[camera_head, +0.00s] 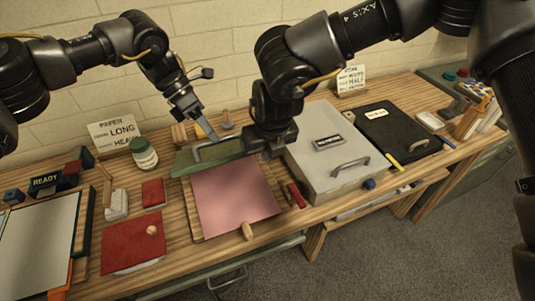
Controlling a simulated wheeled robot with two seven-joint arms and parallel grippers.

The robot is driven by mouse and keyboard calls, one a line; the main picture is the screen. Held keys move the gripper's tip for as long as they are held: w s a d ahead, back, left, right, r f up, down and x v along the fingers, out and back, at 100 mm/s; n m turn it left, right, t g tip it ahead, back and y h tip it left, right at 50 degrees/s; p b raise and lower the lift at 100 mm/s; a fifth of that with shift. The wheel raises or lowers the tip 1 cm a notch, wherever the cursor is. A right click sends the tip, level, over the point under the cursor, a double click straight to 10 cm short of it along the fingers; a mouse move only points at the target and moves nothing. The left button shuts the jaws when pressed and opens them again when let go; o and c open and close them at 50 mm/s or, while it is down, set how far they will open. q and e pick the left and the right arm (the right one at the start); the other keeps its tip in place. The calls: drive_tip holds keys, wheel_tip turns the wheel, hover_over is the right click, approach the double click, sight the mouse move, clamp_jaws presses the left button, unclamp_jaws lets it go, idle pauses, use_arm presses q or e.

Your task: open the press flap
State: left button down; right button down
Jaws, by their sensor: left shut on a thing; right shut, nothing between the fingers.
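The green press flap (183,165) stands raised at a steep tilt along the back edge of a wooden press bed (193,218). A grey bar handle (197,152) is on the flap. A pink sheet (232,195) lies flat on the bed. My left gripper (211,136) reaches down from behind the flap, its fingertips shut at the handle; the exact contact is small in the picture. My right gripper (270,148) is shut and empty at the right end of the flap, partly hiding it. I cannot tell whether it touches the flap.
A grey lidded case (300,165) stands close right of the press, with a black folder (398,130) beyond it. A red booklet (130,240), small red box (153,193) and jar (143,153) are on the left. A red-handled tool (297,195) lies between press and case.

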use_arm(q)
drive_tip(key=shift+w+a+f, duration=0.1)
drive_tip(key=shift+a+f, duration=0.05)
drive_tip(key=shift+f, duration=0.15)
use_arm(e)
drive_tip(key=shift+w+a+r, duration=0.25)
drive_tip(key=shift+w+r, duration=0.4)
drive_tip(key=shift+r, duration=0.25)
use_arm(q)
drive_tip(key=c, duration=1.8)
unclamp_jaws()
drive_tip(key=o, duration=0.4)
drive_tip(key=shift+w, duration=0.15)
use_arm(e)
drive_tip(key=shift+w+f+g, duration=0.2)
drive_tip(key=shift+f+g, duration=0.05)
drive_tip(key=shift+g, duration=0.05)
